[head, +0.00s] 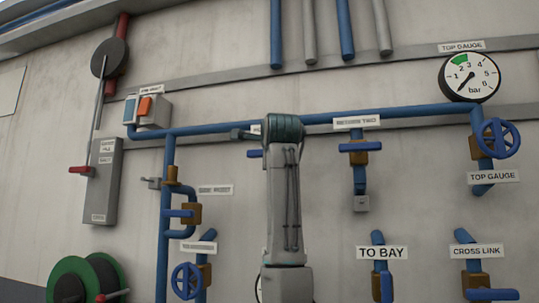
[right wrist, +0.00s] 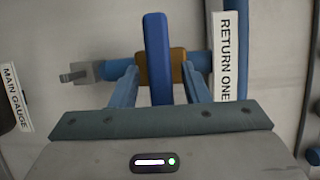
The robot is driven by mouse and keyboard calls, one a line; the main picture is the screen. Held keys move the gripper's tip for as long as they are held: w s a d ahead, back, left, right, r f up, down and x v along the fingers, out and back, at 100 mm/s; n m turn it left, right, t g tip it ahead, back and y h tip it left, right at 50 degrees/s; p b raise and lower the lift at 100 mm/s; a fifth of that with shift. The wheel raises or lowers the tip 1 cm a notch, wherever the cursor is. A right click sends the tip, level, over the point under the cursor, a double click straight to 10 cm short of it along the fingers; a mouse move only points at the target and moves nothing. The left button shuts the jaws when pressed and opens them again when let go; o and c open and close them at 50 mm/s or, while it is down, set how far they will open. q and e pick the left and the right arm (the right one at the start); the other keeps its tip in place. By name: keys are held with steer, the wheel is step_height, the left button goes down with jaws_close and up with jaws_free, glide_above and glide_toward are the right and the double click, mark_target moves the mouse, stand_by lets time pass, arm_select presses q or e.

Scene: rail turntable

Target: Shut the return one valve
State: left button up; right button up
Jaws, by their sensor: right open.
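The return one valve shows in the right wrist view as a blue lever (right wrist: 157,45) on a brass body (right wrist: 176,62), beside a RETURN ONE label (right wrist: 226,75). The lever lies across its short pipe. My right gripper (right wrist: 160,68) is open, its two blue fingers on either side of the lever with gaps to it. In the head view my right arm hides most of this valve. Only the left end of the lever (head: 255,153) and an edge of its label (head: 256,129) show there. The right fingers are hidden in the head view. My left gripper is not in view.
A blue header pipe (head: 420,111) runs along the wall. The return two valve (head: 360,147) is to the right, with its lever across the pipe. The top gauge (head: 470,77) and its handwheel (head: 497,138) are farther right. A MAIN GAUGE label (right wrist: 14,95) is in the wrist view.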

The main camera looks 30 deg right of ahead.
steer(key=shift+s+a+f, duration=0.1)
steer(key=shift+s+a, duration=0.1)
steer(key=shift+s, duration=0.2)
steer(key=b+v, duration=0.4)
steer(key=v, duration=0.5)
steer(key=shift+s+a+b, duration=0.2)
steer(key=shift+s+b, duration=0.15)
steer(key=shift+b, duration=0.05)
